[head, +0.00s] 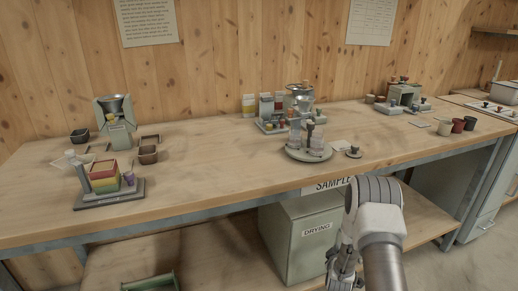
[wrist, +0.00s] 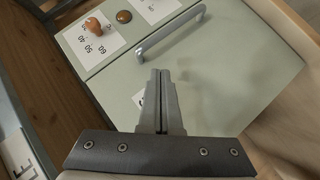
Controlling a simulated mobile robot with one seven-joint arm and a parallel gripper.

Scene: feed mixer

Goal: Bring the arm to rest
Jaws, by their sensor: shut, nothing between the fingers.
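My arm reaches up from the bottom right of the head view and bends down in front of the bench. My gripper (head: 343,275) hangs low in front of the pale green box labelled DRYING (head: 290,250). In the wrist view my gripper (wrist: 160,75) is shut, its two fingers together with nothing between them. Beyond the fingertips lies a pale green front panel (wrist: 230,85) with a grey bar handle (wrist: 170,35). An orange knob (wrist: 93,25) sits on a numbered dial at the panel's upper left. Whether the fingers touch the panel I cannot tell.
The wooden bench (head: 210,190) runs above the box. It carries a hopper device (head: 116,115), a stacked coloured block set (head: 105,180), a round tray with bottles (head: 308,154) and several cups at the right. Bare floor lies at the lower right.

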